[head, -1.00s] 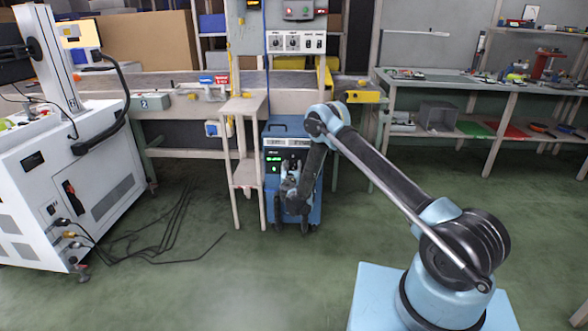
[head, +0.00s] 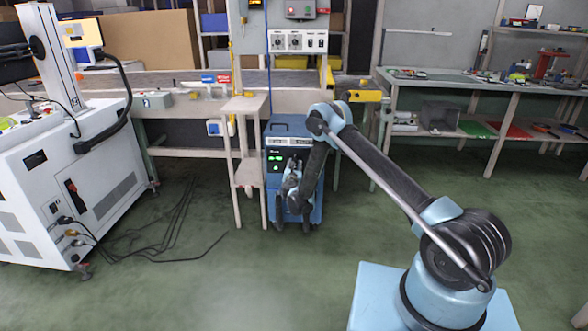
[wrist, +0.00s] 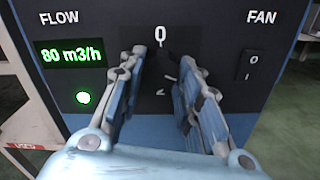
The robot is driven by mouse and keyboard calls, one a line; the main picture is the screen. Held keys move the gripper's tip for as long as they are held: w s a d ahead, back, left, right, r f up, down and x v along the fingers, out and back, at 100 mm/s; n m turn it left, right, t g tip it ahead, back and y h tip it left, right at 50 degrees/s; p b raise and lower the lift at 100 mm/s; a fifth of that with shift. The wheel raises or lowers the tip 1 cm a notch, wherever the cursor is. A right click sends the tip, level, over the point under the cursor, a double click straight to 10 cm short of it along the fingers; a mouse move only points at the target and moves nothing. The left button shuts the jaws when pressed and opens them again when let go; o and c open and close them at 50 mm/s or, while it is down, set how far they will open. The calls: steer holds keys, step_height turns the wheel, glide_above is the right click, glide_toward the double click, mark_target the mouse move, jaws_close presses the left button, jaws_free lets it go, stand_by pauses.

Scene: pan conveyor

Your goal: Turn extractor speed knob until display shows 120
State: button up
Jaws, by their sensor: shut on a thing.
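The blue extractor (head: 290,127) stands on the floor in the head view. Its dark front panel fills the wrist view. The green display (wrist: 71,55) reads 80 m3/h under the word FLOW, with a round green light below. My gripper (wrist: 163,60) is at the middle of the panel, its two fingers shut on the dark speed knob (wrist: 163,78) between them. The knob is hard to tell from the dark panel, and the fingers hide its sides. White marks show between the fingers. In the head view my gripper (head: 291,190) covers part of the panel.
A FAN rocker switch (wrist: 251,64) sits right of the fingers. A narrow wooden stand (head: 247,105) is close to the extractor's left side. A white machine (head: 75,180) with floor cables stands at the left. The floor in front is clear.

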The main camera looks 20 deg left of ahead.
steer(key=m, duration=1.3)
steer(key=shift+d+m, duration=0.15)
steer(key=shift+m, duration=0.15)
steer(key=shift+r+m, duration=0.1)
steer(key=shift+m, duration=1.3)
steer(key=shift+c, duration=0.2)
steer(key=shift+a, duration=0.2)
steer(key=o, duration=1.1)
steer(key=shift+s, duration=0.1)
